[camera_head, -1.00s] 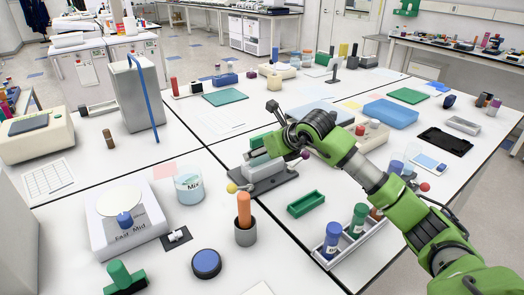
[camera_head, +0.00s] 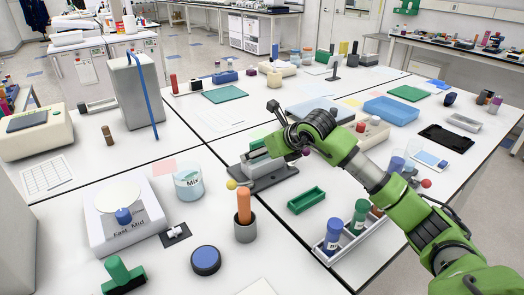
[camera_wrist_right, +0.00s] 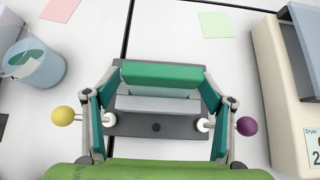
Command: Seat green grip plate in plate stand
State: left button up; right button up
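The green grip plate (camera_wrist_right: 160,74) is a green bar above a pale slab, at the plate stand; its green top also shows in the head view (camera_head: 257,141). The plate stand (camera_wrist_right: 156,127) has a dark grey base (camera_head: 268,180). A yellow ball (camera_wrist_right: 63,115) and a purple ball (camera_wrist_right: 247,126) stick out on either side. My right gripper (camera_wrist_right: 162,82) is above the stand, its fingers wide apart at the two ends of the green bar. I cannot tell whether they touch it. The plate's lower edge and its seating are hidden. My left gripper is out of view.
An empty green tray (camera_head: 306,201) and a tube rack (camera_head: 350,240) lie nearer right. A cream dryer (camera_wrist_right: 285,90) stands close on the right.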

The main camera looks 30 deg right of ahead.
jog(key=v, duration=1.1)
jog(key=shift+s+r, duration=0.2)
jog(key=shift+r, duration=0.1)
